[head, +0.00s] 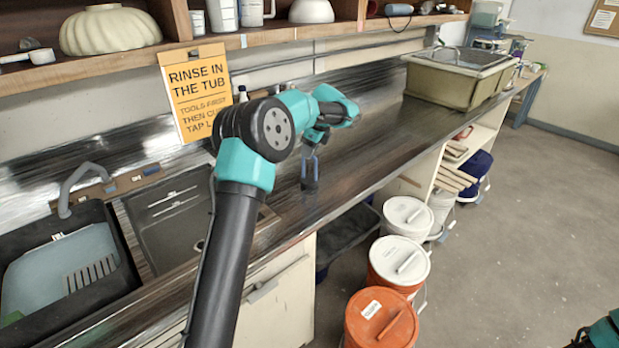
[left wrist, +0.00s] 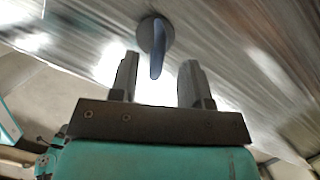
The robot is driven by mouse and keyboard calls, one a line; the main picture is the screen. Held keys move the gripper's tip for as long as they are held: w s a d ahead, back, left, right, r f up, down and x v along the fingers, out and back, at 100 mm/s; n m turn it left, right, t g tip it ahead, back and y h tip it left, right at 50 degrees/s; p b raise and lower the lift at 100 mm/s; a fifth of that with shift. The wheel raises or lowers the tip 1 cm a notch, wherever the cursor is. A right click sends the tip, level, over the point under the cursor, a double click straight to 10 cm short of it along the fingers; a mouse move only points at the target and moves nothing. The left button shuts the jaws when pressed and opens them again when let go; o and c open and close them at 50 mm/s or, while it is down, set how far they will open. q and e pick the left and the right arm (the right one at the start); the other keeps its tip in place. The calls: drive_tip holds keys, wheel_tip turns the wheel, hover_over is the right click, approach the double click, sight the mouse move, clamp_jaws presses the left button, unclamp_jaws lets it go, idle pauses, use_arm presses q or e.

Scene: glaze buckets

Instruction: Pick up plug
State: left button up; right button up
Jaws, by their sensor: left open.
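The plug (left wrist: 153,32) shows in the left wrist view as a dark grey round disc with a blue-grey upright handle. Its handle reaches toward the gap between the fingers of my left gripper (left wrist: 158,66), which are apart. I see clear space on both sides of the handle, and no finger visibly touches it.
A sink (head: 170,215) and a black tub (head: 65,262) are on the left of the counter (head: 370,145). A large beige tub (head: 455,80) stands at the far end. Several lidded buckets, including an orange one (head: 381,318), stand on the floor beside the counter.

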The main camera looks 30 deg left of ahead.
use_arm(q)
drive_tip(key=x, duration=0.5)
drive_tip(key=shift+s+d, duration=0.1)
drive_tip(key=shift+d, duration=0.2)
clamp_jaws()
idle(0.5)
